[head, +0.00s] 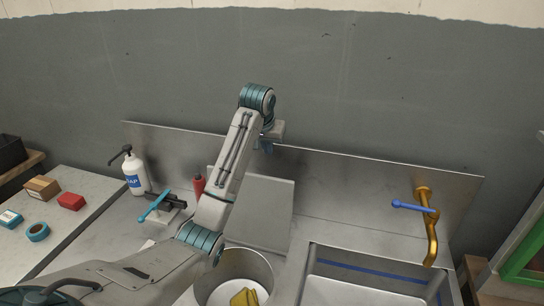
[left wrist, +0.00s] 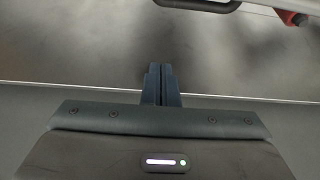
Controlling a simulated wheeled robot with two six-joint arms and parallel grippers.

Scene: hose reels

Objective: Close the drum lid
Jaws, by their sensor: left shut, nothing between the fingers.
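The drum (head: 234,262) is a round metal-walled opening in the counter at the bottom middle of the head view. A yellow cloth-like item (head: 244,297) lies inside it on something white. A flat grey square panel (head: 265,212), which looks like the drum lid, stands raised behind the drum, so the drum is open. My left arm hides the panel's left part and part of the drum rim. My left gripper (head: 266,148) is shut and empty, near the panel's top edge by the backsplash; contact cannot be told. Its closed fingers (left wrist: 161,84) also show in the left wrist view.
A sink (head: 365,292) and brass tap (head: 432,225) with a blue lever are at right. A soap bottle (head: 135,172), a teal-handled tool (head: 155,206) and a red bottle (head: 198,186) stand left of my arm. The backsplash (head: 340,175) bounds the back.

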